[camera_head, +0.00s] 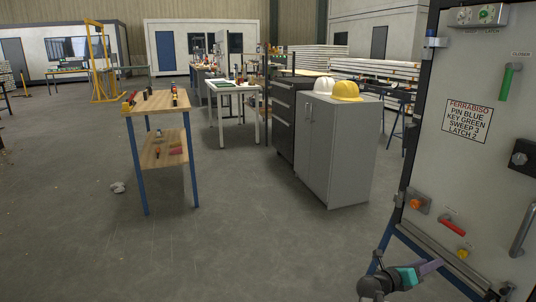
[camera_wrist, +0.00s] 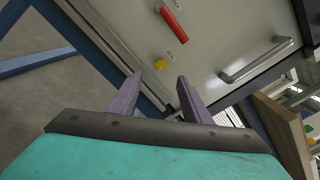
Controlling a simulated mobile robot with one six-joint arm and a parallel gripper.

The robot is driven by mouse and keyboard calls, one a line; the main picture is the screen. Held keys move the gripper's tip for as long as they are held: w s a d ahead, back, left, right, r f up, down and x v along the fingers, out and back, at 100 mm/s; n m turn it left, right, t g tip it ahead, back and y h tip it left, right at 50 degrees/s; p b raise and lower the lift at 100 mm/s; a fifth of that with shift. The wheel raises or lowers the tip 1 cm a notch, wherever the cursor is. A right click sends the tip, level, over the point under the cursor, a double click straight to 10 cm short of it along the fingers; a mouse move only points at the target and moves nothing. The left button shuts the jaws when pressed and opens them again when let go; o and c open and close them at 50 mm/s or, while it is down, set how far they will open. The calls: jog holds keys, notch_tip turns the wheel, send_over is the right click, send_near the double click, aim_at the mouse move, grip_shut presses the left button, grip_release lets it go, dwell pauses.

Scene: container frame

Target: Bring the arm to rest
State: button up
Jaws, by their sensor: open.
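My gripper (camera_head: 432,267) is at the lower right of the head view, in front of the lower part of a white panel (camera_head: 480,175). In the wrist view my gripper (camera_wrist: 160,85) shows two purple fingers spread apart with nothing between them. Past the fingers, the wrist view shows the panel with a red handle (camera_wrist: 172,20), a yellow knob (camera_wrist: 161,65) and a metal bar handle (camera_wrist: 256,60). The fingers look apart from these parts, though the exact distance cannot be told.
The panel also carries a green handle (camera_head: 509,82), an orange knob (camera_head: 416,203) and a printed label (camera_head: 467,121). A blue leg frame stands below it. A grey cabinet (camera_head: 335,150) with two helmets and a wooden workbench (camera_head: 160,105) stand left. Open floor (camera_head: 250,240) lies between.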

jog(key=w+a+f+n+t+y+p, duration=0.1)
jog(key=w+a+n+t+y+p, duration=0.25)
jog(key=a+n+p, duration=0.5)
jog(key=w+a+f+n+t+y+p, duration=0.1)
jog(key=w+a+n+t+y+p, duration=0.4)
jog(key=a, duration=0.6)
jog(key=s+a+f+n+g+y+p, duration=0.1)
jog(key=s+a+f+n+y+p, duration=0.25)
jog(key=a, duration=0.55)
jog(key=s+a+f+n+g+y+p, duration=0.1)
jog(key=a+f+n+y+p, duration=0.25)
jog(key=a+f+n, duration=0.35)
jog(key=s+a+f+n+g+y+p, duration=0.15)
jog(key=s+a+f+n+g, duration=0.3)
jog(key=s, duration=0.45)
jog(key=s+a+f+n+g+y+p, duration=0.1)
jog(key=s+a+f+n+g+y, duration=0.15)
jog(key=s+a+f+n, duration=0.4)
jog(key=s+d+r+n+g, duration=0.1)
jog(key=s+n+g, duration=0.1)
jog(key=s, duration=0.5)
jog(key=s+d+r+n+g+h, duration=0.1)
jog(key=s+d+n+g, duration=0.1)
jog(key=s, duration=0.5)
jog(key=s+d+r+n+g+h, duration=0.1)
jog(key=s+d+n+g, duration=0.1)
jog(key=s+g, duration=0.3)
jog(key=shift+s+n, duration=0.7)
jog(key=shift+s, duration=0.25)
